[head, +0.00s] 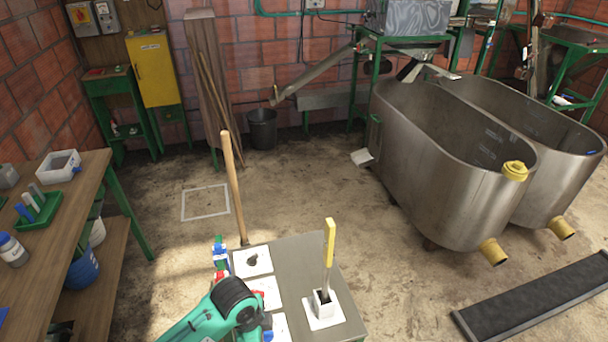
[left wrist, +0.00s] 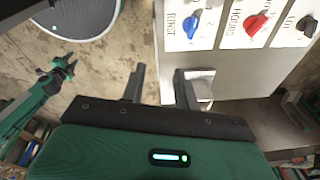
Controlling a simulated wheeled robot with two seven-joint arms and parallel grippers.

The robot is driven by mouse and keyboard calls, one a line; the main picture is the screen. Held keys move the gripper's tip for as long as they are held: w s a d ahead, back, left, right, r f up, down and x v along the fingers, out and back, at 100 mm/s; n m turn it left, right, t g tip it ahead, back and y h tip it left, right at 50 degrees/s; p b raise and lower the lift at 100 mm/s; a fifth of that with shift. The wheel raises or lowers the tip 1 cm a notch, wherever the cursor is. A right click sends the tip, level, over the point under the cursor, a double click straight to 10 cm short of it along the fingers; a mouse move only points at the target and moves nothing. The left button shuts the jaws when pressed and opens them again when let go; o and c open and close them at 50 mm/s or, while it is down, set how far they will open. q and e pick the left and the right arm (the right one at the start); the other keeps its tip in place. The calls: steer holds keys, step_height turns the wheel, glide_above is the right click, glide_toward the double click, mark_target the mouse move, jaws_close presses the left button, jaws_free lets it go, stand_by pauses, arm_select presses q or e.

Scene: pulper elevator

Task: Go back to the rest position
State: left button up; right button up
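My left arm enters the head view from the bottom and hangs over the left edge of the grey stand (head: 305,262); its fingers are hidden there. In the left wrist view my left gripper (left wrist: 160,82) has its two fingers apart with nothing between them. Just beyond it are the blue RINSE knob (left wrist: 190,25), the red HOURS knob (left wrist: 257,24) and the black LOT knob (left wrist: 307,25), each on a white card. My right gripper (left wrist: 65,67) shows at the left of the wrist view, its fingers seemingly apart and empty. The head view does not show it.
The stand also holds a yellow-handled tool (head: 329,245) upright in a white holder (head: 323,310). A wooden pole (head: 231,185) rises behind its left edge. A wooden bench (head: 75,190) is at left, steel tanks (head: 440,170) at right. The floor between is mostly clear.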

arm_select(q)
steer(key=s+a+r+n+t+y, duration=0.1)
steer(key=s+a+r+n, duration=0.1)
steer(key=s+a+n, duration=0.55)
steer(key=s+a+r+n+t+y, duration=0.1)
steer(key=s+a+r+n+t, duration=0.15)
steer(key=s+a+n, duration=0.5)
step_height(320, 180, down, 31)
steer(key=s+d+g+b, duration=0.1)
steer(key=d+g, duration=0.1)
steer(key=d, duration=0.1)
steer(key=s+a+f, duration=0.2)
steer(key=s+f, duration=0.8)
steer(key=f, duration=0.1)
steer(key=s+a+f+g+b, duration=0.1)
steer(key=s+a+f, duration=0.1)
steer(key=s+f, duration=0.8)
steer(key=shift+f, duration=0.6)
steer(key=shift+g, duration=0.25)
